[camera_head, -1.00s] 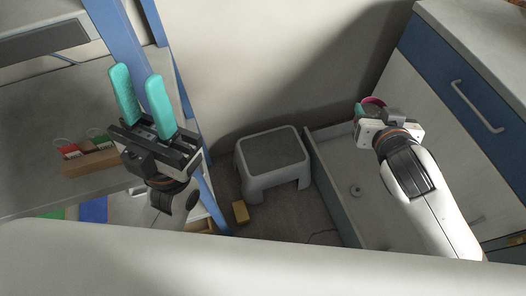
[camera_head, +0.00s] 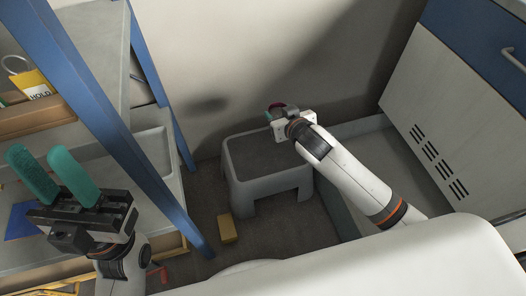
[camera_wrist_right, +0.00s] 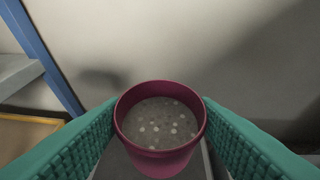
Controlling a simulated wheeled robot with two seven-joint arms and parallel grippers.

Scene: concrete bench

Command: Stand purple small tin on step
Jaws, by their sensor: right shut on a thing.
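The purple small tin (camera_wrist_right: 160,160) is a round, open-topped, magenta-purple pot with grey, speckled contents. It sits upright between the teal fingers of my right gripper (camera_wrist_right: 160,125), which is shut on it. In the head view only a sliver of the tin (camera_head: 277,106) shows past my right gripper (camera_head: 272,116), above the far right part of the step. The grey step (camera_head: 262,189) has a dark top and stands on the floor by the wall. I cannot tell the gap between tin and step. My left gripper (camera_head: 62,178) is open and empty at the left.
A blue-framed bench (camera_head: 84,88) stands at the left, with a yellow tag (camera_head: 30,84) on it. A yellow block (camera_head: 227,229) lies on the floor in front of the step. A cabinet (camera_head: 455,120) stands at the right. The step's visible top is clear.

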